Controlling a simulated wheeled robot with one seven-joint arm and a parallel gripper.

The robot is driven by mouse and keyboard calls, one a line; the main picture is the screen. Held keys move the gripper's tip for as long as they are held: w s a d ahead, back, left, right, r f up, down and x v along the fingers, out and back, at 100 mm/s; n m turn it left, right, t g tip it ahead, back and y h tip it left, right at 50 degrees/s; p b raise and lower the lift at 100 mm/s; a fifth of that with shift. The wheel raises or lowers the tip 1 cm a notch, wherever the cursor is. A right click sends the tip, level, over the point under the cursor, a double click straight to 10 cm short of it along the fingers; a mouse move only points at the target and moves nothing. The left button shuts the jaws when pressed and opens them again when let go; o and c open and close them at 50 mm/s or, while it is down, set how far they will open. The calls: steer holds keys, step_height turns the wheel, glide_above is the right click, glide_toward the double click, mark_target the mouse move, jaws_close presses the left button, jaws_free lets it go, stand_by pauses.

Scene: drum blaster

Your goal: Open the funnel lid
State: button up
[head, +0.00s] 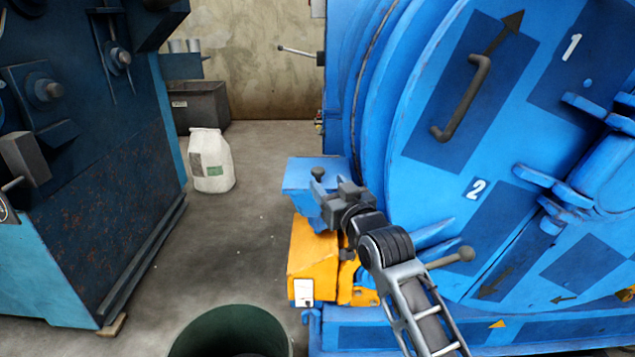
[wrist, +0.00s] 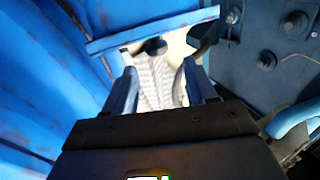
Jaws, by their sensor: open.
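The funnel lid (head: 298,172) is a flat blue cover on the small blue funnel box at the drum's left side, and it looks closed. A black round knob (head: 318,173) stands on it. My gripper (head: 322,196) is open and empty, close to the knob on its near side. In the wrist view, a dark knob-like shape (wrist: 156,46) shows beyond the gap between my open fingers (wrist: 157,78). I cannot tell whether a finger touches the lid. My gripper hides part of the funnel box.
The large blue drum (head: 420,120) with a dark handle (head: 462,98) fills the right side. An orange housing (head: 312,255) sits under the funnel. A green barrel (head: 230,330), white sack (head: 210,162) and dark blue machine (head: 100,180) stand left. Floor between them is clear.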

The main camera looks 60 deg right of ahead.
mark_target(318, 169)
steer(key=shift+w+d+r, duration=0.1)
steer(key=shift+w+d, duration=0.4)
steer(key=shift+d, duration=0.15)
steer(key=b+x, duration=0.1)
steer(key=x, duration=0.5)
steer(key=shift+w+d+b, duration=0.15)
steer(key=shift+w+b, duration=0.1)
steer(key=shift+b, duration=0.05)
jaws_close()
